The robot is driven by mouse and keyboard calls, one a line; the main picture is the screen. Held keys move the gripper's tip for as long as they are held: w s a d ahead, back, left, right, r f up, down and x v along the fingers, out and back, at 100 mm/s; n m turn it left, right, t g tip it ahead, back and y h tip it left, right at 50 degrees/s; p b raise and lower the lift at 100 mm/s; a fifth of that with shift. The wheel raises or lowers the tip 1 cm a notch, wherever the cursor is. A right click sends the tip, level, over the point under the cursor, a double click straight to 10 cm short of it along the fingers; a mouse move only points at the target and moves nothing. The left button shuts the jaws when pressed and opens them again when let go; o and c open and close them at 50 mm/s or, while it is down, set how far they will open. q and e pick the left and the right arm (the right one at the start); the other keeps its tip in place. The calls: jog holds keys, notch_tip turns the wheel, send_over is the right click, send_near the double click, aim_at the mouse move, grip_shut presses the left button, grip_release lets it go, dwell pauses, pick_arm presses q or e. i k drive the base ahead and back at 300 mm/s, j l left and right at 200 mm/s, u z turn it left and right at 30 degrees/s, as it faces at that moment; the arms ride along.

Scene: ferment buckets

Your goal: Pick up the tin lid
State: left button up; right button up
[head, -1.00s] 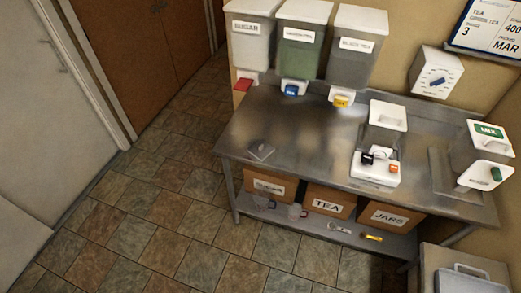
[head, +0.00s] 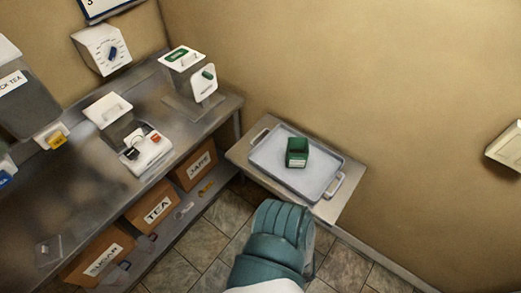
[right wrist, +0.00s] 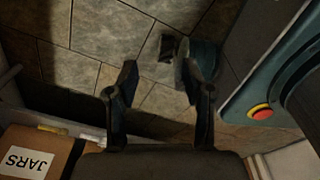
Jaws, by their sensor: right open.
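A small dark green tin (head: 297,152) with a pale label stands upright on the grey tray (head: 268,168) in the head view. Its top face looks green; I cannot tell a separate lid from the body at this size. My right gripper (right wrist: 158,72) shows in the right wrist view with its two dark fingers apart and nothing between them, above the tiled floor. Neither tin nor tray is in that view. In the head view a teal arm link of mine is at the bottom centre, below the tray. My left gripper is not in view.
The tray lies on a small side table (head: 339,206) against the wall. The steel counter (head: 80,160) on the left carries a white scale (head: 146,152) and a white dispenser (head: 190,75). Labelled boxes, one a JARS box (right wrist: 32,158), sit on its lower shelf.

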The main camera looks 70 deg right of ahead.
aim_at(48, 252)
jog(key=z, duration=2.8)
jog(key=i+j, duration=0.4)
jog(key=i+u, duration=0.1)
jog(key=u, duration=0.35)
jog(key=i+j+u, duration=0.1)
jog(key=u, duration=0.35)
jog(key=i+u, duration=0.15)
jog(key=u, duration=0.3)
